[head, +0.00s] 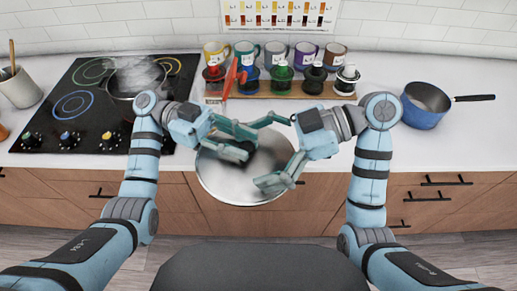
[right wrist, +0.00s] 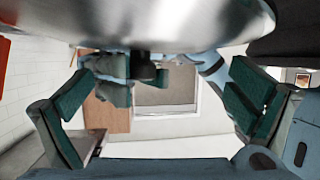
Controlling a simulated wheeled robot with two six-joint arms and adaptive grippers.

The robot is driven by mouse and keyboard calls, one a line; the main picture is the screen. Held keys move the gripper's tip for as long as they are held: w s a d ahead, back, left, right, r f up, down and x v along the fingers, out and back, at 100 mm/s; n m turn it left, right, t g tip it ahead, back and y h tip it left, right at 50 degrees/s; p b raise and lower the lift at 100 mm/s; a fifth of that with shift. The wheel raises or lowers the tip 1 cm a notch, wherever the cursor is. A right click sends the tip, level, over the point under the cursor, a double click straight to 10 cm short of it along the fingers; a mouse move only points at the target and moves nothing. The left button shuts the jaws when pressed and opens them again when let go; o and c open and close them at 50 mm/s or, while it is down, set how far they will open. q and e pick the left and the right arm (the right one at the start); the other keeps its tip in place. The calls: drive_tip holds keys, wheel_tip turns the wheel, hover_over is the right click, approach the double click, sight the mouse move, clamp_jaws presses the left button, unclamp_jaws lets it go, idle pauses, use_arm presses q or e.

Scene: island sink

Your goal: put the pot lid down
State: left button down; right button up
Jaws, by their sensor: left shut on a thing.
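The pot lid (head: 225,185) is a large round silver disc in the head view, in front of the counter's front edge. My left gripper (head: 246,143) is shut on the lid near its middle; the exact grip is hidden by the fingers. My right gripper (head: 268,155) is open, its fingers spread apart over the lid's right part in the head view. In the right wrist view the lid (right wrist: 160,18) spans the top, and the open right fingers (right wrist: 160,95) have nothing between them. A pot (head: 137,82) with steam around it is on the black cooktop.
The black cooktop (head: 62,128) fills the left of the counter. A blue saucepan (head: 425,108) stands at the right. Counter (head: 450,140) is clear around the saucepan. A utensil crock (head: 20,88) stands far left.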

drive_tip(key=shift+a, duration=0.1)
drive_tip(key=c, duration=1.4)
drive_tip(key=shift+o, duration=0.4)
drive_tip(key=shift+s, duration=0.1)
drive_tip(key=o, duration=1.4)
drive_tip(key=shift+o, duration=0.2)
